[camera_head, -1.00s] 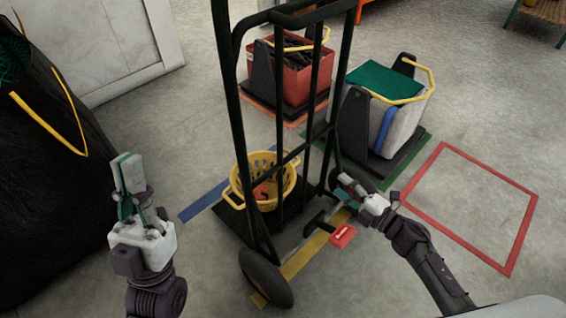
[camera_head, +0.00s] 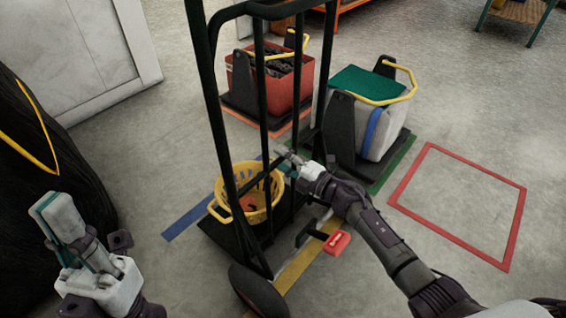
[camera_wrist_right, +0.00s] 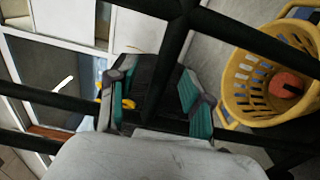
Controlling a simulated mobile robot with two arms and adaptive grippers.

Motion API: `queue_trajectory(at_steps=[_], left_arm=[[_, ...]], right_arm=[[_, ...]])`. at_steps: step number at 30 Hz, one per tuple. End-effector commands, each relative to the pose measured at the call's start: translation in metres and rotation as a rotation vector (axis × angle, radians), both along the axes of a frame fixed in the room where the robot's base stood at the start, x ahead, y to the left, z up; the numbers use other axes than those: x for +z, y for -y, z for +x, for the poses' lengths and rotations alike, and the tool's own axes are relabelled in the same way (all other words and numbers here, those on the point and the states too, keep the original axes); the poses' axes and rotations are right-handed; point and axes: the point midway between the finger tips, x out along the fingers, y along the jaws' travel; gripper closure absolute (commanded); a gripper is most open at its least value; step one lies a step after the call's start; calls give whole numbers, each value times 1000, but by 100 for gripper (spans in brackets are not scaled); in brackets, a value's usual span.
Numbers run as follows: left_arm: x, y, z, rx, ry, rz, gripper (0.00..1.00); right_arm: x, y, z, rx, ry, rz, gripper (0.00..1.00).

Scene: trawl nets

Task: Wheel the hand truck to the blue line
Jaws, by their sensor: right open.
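The dark green hand truck (camera_head: 205,105) stands upright in the middle of the head view. Its near wheel (camera_head: 257,292) is beside the yellow floor line (camera_head: 300,265). The blue line (camera_head: 188,220) shows on the floor left of the truck's base plate, partly hidden by it. A yellow basket (camera_head: 262,203) sits on the plate; it also shows in the right wrist view (camera_wrist_right: 237,75). My right gripper (camera_head: 288,160) is open at the truck's frame. A dark bar runs between its fingers in the wrist view (camera_wrist_right: 155,100). My left gripper (camera_head: 58,215) is apart from the truck; its jaw opening is unclear.
A red-ended lever (camera_head: 337,242) is low beside the truck. Behind stand a red crate (camera_head: 290,88) and a white box with a green lid (camera_head: 372,82). A red floor outline (camera_head: 455,150) is empty at right. A black bag (camera_head: 45,170) stands at left.

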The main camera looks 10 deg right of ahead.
Motion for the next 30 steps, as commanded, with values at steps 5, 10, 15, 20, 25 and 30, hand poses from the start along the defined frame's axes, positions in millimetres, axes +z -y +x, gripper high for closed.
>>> queue_trajectory(at_steps=[5,10,15,20,25,30], left_arm=[[-4,0,0,0,-1,0,100],[-3,0,0,0,-1,0,100],[-3,0,1,0,3,1,100],[-2,0,1,-1,7,1,100],[-1,0,1,-1,8,1,100],[-1,0,1,0,8,1,100]], right_arm=[[0,-7,9,-1,0,-1,50],[0,-7,10,-1,-1,-1,50],[0,-7,10,-1,-1,-1,63],[0,-7,10,-1,0,0,90],[0,-7,9,-1,-1,-1,100],[0,-7,9,-1,-1,-1,100]])
